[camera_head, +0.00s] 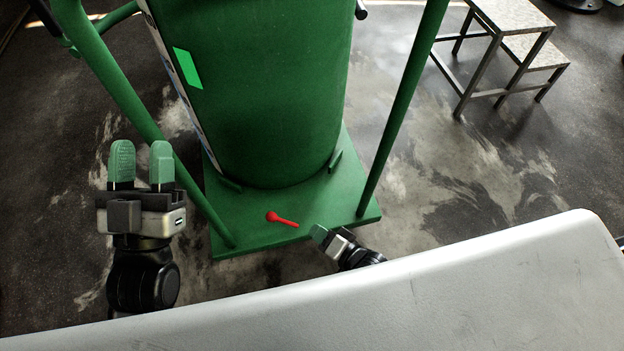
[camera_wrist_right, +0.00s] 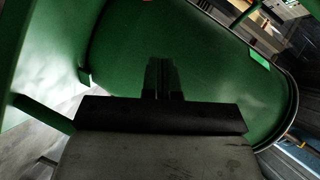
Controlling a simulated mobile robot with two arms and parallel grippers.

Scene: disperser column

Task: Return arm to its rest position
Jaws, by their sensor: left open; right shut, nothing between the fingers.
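My left gripper (camera_head: 141,165) is at the left of the head view, with its two green-tipped fingers apart and nothing between them. My right gripper (camera_head: 318,233) shows low in the middle of the head view, partly hidden by a grey surface. Its fingers are closed together and empty; they also show in the right wrist view (camera_wrist_right: 162,78), in front of the green column. The green disperser column (camera_head: 265,90) stands on a green base plate (camera_head: 325,205). A red lever (camera_head: 282,219) is at the plate's front, a little left of my right gripper and apart from it.
Green posts (camera_head: 405,100) flank the column on both sides. A grey step stool (camera_head: 508,45) stands at the upper right. A large light grey surface (camera_head: 470,290) fills the lower right foreground. Stained dark floor is open right of the column.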

